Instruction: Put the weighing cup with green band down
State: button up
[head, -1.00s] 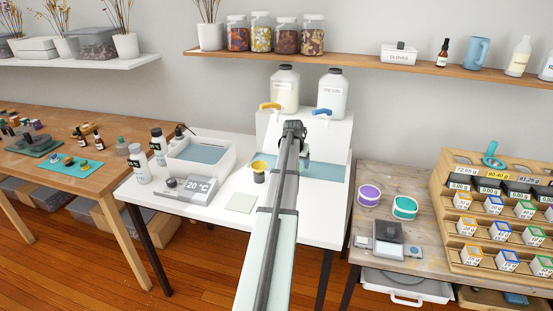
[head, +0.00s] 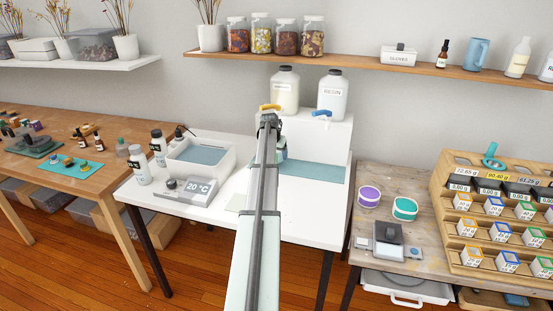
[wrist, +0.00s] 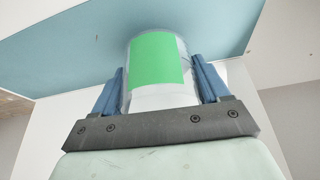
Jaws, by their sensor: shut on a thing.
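The weighing cup with green band (wrist: 156,55) is clear with a bright green patch, seen close up in the wrist view. My gripper (wrist: 158,78) is shut on it, one blue finger on each side. Behind the cup in the wrist view is the teal mat (wrist: 75,48); I cannot tell whether the cup touches it. In the head view the mat (head: 318,173) lies on the white table in front of the white stand. My arm hides most of the gripper and cup there.
Two large bottles (head: 332,93) stand on the white stand (head: 318,140), with a yellow tap (head: 270,107) and a blue tap. A water bath (head: 200,158) and a 20 °C display (head: 196,188) are to the left. The mat's right part is clear.

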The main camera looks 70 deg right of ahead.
jog(key=shift+f, duration=1.15)
jog(key=shift+f, duration=0.15)
jog(key=o, duration=1.2)
jog(key=v, duration=1.2)
jog(key=shift+d, duration=0.1)
